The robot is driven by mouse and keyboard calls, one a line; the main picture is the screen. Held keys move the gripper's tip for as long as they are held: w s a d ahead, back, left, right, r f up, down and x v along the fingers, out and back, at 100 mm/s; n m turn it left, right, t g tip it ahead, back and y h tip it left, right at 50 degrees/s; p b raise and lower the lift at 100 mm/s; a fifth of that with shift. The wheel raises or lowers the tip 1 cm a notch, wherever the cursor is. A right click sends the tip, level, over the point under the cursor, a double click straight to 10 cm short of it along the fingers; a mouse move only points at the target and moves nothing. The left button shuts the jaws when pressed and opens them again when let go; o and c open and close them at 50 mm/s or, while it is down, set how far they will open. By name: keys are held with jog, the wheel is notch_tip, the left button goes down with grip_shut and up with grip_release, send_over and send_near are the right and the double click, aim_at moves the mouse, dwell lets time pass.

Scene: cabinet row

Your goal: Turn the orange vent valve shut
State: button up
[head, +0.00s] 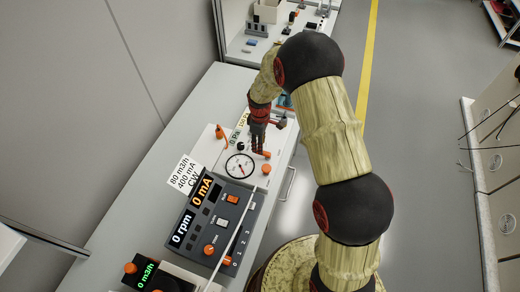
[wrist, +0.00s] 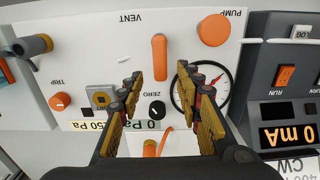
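The orange vent valve (wrist: 159,57) is a long lever on a white panel, beside the upside-down VENT label. In the wrist view it stands upright in the picture, its lower end between my fingertips in the picture. My gripper (wrist: 160,82) is open, with one finger on each side and a visible gap to the lever. I cannot tell how far the fingertips are above the panel. In the head view my gripper (head: 258,140) is over the panel, and the orange lever (head: 264,154) shows partly beside its tips.
An orange PUMP knob (wrist: 213,31) and a round dial gauge (wrist: 208,92) are right of the lever. A black ZERO knob (wrist: 157,110) and an orange TRIP knob (wrist: 60,101) are nearby. A control box (head: 215,222) with displays stands on the bench.

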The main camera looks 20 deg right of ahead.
jog(key=shift+f, duration=2.1)
grip_shut()
